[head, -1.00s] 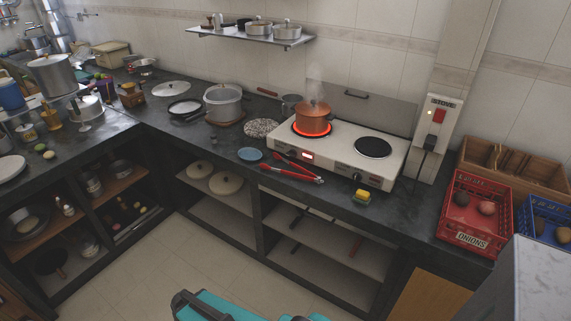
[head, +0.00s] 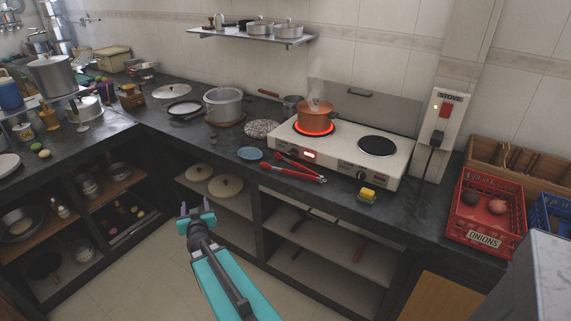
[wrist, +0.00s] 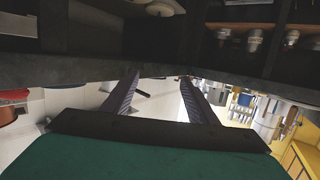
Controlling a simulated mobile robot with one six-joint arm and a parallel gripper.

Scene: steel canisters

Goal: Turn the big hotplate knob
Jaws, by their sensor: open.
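The white hotplate (head: 340,152) stands on the dark counter against the tiled wall. Its front panel has a dark knob (head: 361,177) towards the right end and a lit red display (head: 309,155) on the left. A copper pot (head: 316,117) steams on the glowing left burner. The right burner (head: 377,146) is dark and bare. My gripper (head: 196,209) is open and empty, in front of the counter, left of the hotplate and well apart from it. In the wrist view my gripper (wrist: 160,76) shows two spread fingers with nothing between them; the knob cannot be made out there.
Red tongs (head: 293,171) and a yellow sponge (head: 367,194) lie along the counter before the hotplate. A blue dish (head: 249,154) is left of the tongs. A red onion crate (head: 483,218) stands to the right. The floor before the shelves is clear.

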